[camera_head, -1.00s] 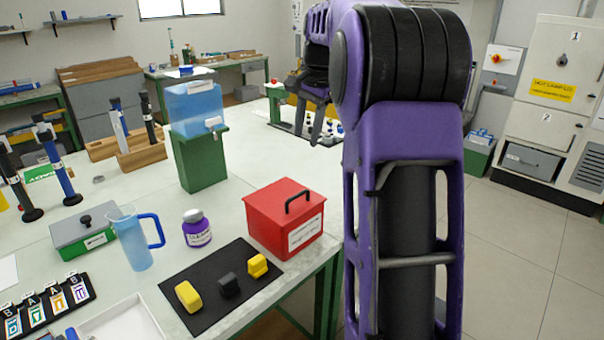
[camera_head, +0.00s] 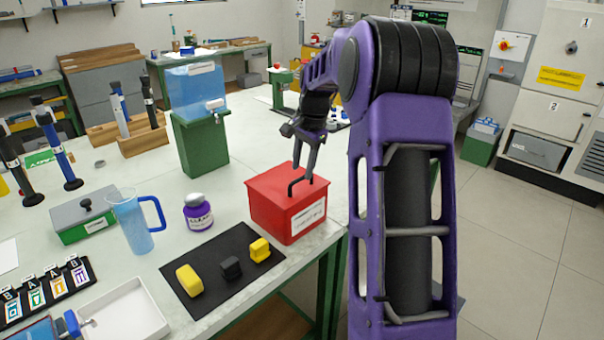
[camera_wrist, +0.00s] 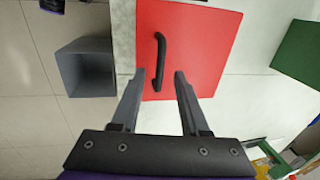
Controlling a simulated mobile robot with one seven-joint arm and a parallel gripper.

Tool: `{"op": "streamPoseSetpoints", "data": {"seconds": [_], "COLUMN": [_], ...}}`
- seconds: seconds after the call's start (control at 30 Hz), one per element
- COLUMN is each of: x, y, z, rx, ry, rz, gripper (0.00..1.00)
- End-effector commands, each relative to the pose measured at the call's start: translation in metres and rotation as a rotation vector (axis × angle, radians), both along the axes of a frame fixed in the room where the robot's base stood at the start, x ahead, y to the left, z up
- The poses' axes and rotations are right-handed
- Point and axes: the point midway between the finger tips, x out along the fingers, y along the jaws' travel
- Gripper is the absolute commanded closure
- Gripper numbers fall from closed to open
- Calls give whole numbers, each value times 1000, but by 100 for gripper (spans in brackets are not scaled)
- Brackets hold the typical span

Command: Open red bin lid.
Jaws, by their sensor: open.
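The red bin (camera_head: 278,217) stands on the bench near its right edge, with a white label on its front. Its red lid (camera_wrist: 202,52) is closed and carries a black bar handle (camera_wrist: 160,60). The handle also shows in the head view (camera_head: 300,182). My gripper (camera_wrist: 160,74) is open, with its two fingers apart on either side of the near end of the handle in the wrist view. In the head view my gripper (camera_head: 303,178) points down just above the lid. I cannot tell whether a finger touches the handle.
A black mat (camera_head: 193,301) with yellow and dark blocks lies in front of the bin. A purple-labelled jar (camera_head: 198,214) and a blue jug (camera_head: 130,228) stand to the left. A blue tank on a green stand (camera_head: 203,155) is behind. A grey open box (camera_wrist: 86,70) shows beside the bench.

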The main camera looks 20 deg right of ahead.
Motion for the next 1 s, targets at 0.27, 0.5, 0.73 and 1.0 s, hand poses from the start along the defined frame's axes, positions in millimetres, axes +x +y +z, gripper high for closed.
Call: {"op": "streamPoseSetpoints", "data": {"seconds": [0.27,0.5,0.73,1.0], "x": [4,4,4,4], "y": [1,1,1,1], "z": [-20,-20,-19,-19], "rx": [0,0,-1,-1], "ry": [0,0,-1,0], "rz": [0,0,0,0], "gripper": [55,55,97,100]}}
